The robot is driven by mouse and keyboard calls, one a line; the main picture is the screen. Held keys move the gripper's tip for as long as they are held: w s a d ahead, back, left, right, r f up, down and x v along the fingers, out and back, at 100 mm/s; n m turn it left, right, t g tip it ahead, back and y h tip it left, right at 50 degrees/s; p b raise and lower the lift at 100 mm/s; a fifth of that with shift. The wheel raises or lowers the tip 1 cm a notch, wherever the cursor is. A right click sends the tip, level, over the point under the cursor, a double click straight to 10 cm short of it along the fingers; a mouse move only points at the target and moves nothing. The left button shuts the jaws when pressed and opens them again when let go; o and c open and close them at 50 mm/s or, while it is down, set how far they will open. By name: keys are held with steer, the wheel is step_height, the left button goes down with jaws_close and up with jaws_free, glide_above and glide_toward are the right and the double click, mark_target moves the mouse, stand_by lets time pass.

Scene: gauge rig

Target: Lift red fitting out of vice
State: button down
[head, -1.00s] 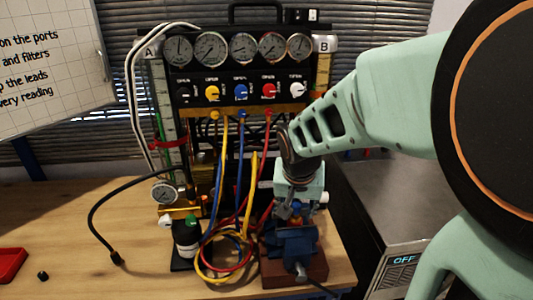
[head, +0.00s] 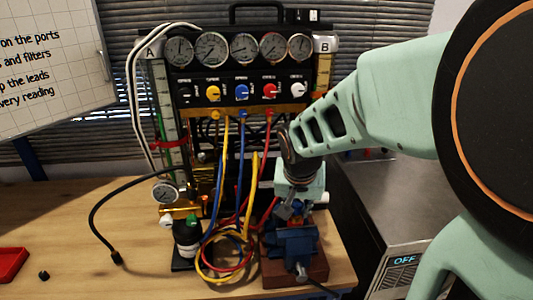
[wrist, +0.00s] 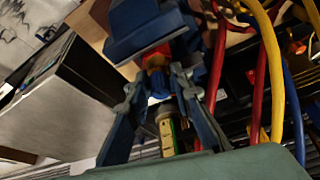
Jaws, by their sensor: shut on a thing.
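The blue vice (head: 290,243) stands on a reddish-brown block (head: 312,268) at the right front of the wooden bench. My gripper (head: 293,213) points down just above the vice. In the wrist view the red fitting (wrist: 155,56) shows between the fingertips, close against the blue vice (wrist: 148,22). My gripper (wrist: 158,76) is shut on the fitting there. The fingers and vice hide much of the fitting, and I cannot tell whether it is still seated in the jaws.
Yellow, red and blue leads (head: 236,180) hang from the gauge panel (head: 240,70) just left of my gripper and coil on the bench. A black bottle (head: 186,236) stands left of the coil. A grey cabinet (head: 395,200) is at the right. The bench's left front is mostly clear.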

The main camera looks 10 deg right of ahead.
steer(key=shift+w+r, duration=0.2)
steer(key=shift+w, duration=0.3)
stand_by(0.3)
steer(key=shift+r, duration=0.1)
steer(key=shift+r+p, duration=3.05)
steer(key=shift+r, duration=1.15)
steer(key=shift+s+f, duration=0.1)
steer(key=shift+s, duration=0.05)
